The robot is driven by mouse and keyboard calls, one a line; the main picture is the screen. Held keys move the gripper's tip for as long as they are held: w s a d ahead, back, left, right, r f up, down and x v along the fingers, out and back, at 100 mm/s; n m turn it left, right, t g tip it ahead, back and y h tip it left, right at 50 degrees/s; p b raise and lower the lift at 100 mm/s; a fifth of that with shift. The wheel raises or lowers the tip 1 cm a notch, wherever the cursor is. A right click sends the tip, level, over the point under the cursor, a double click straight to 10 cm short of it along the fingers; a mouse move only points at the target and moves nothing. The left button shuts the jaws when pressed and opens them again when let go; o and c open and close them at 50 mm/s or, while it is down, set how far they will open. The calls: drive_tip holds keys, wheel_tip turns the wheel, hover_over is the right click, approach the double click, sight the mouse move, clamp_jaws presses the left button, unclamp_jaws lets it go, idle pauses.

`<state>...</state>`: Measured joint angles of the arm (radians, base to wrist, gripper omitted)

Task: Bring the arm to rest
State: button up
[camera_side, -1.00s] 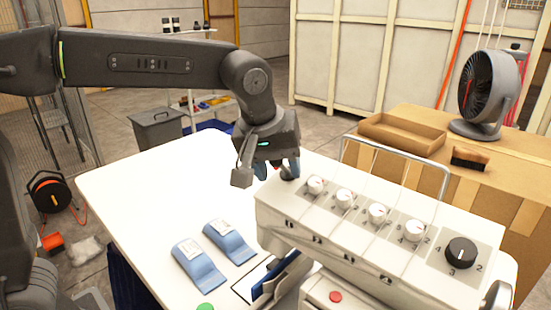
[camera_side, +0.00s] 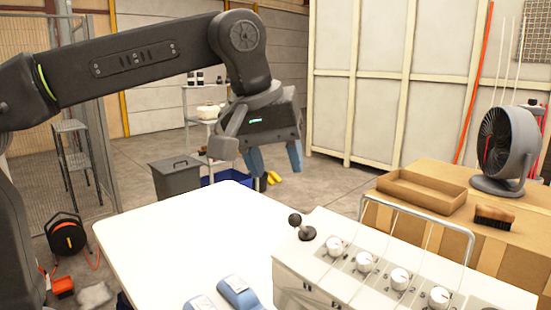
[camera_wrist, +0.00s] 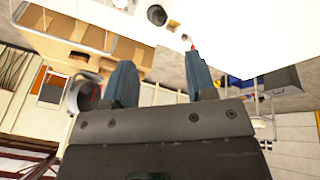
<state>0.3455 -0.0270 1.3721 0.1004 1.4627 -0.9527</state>
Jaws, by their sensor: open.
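My gripper (camera_side: 274,160) hangs in the air above and beyond the far edge of the white table (camera_side: 165,235) in the side view. Its two blue fingers are apart and nothing is between them. The wrist view shows the same open fingers (camera_wrist: 160,78) with empty space between. A white control box (camera_side: 400,255) stands at the right, with a black-knobbed lever (camera_side: 298,220) on its far left corner. The gripper is above and to the left of the lever, clear of it.
A row of white dials (camera_side: 365,262) runs along the box top. A metal rail (camera_side: 420,215) stands behind it. A cardboard surface at the right holds an open tray (camera_side: 422,192), a brush (camera_side: 495,217) and a fan (camera_side: 508,145). A grey bin (camera_side: 178,180) stands behind the table.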

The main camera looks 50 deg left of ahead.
idle(0.4)
drive_tip(key=s+a+f+m, duration=0.3)
drive_tip(key=s+a+f, duration=0.2)
drive_tip(key=s+f, duration=0.2)
drive_tip(key=s+a+f+m+t, duration=0.1)
drive_tip(key=s+a+f+m, duration=0.3)
drive_tip(key=f, duration=0.7)
drive_tip(key=s+a, duration=0.2)
drive_tip(key=s, duration=0.1)
drive_tip(key=shift+s+t, duration=0.25)
drive_tip(key=shift+t, duration=0.05)
